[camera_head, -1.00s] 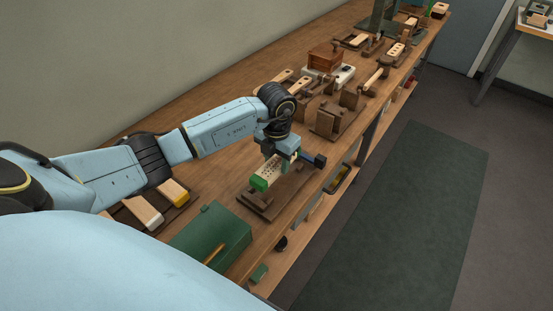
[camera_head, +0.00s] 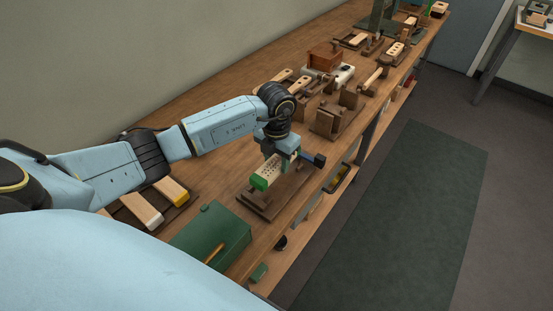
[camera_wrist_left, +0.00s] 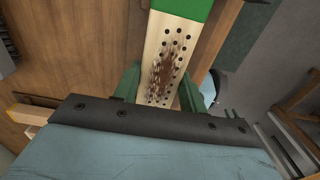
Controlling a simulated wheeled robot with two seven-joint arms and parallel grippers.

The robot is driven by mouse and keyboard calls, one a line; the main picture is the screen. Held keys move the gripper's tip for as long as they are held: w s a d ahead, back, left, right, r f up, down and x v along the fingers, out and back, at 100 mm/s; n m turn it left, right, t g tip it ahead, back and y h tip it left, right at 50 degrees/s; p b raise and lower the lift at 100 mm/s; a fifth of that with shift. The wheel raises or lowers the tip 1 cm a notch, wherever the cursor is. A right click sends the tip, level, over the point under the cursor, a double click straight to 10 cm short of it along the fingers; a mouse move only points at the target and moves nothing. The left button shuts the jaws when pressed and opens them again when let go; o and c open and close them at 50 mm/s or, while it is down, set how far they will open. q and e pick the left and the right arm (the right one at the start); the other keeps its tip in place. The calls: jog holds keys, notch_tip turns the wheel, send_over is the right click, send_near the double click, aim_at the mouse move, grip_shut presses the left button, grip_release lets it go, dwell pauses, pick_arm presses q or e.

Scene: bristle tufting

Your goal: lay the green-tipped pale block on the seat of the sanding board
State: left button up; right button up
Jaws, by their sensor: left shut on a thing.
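The green-tipped pale block (camera_head: 268,173) has rows of dark holes in its top face, with brown bristle showing among them in the left wrist view (camera_wrist_left: 166,60). My left gripper (camera_head: 283,162) is shut on the block, its green fingers on either side. The green end points toward the front left in the head view. The sanding board (camera_head: 257,207) is a dark brown wooden fixture under the block. The block and gripper hide part of its seat, and I cannot tell whether the block touches it. My right gripper is not in view.
A green box (camera_head: 212,238) stands just left of the board. A tray with pale blocks, one yellow-tipped (camera_head: 173,191), lies behind it. Another brown wooden fixture (camera_head: 335,120) and several tools stand farther along the bench. The bench's front edge is close to the board.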

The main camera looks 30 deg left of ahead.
pick_arm(q)
jog(key=shift+f, duration=0.1)
jog(key=shift+f+b, duration=1.55)
jog(key=shift+f, duration=0.5)
jog(key=shift+f+b, duration=0.3)
jog(key=shift+f, duration=0.05)
jog(key=o, duration=1.6)
jog(key=shift+c, duration=0.2)
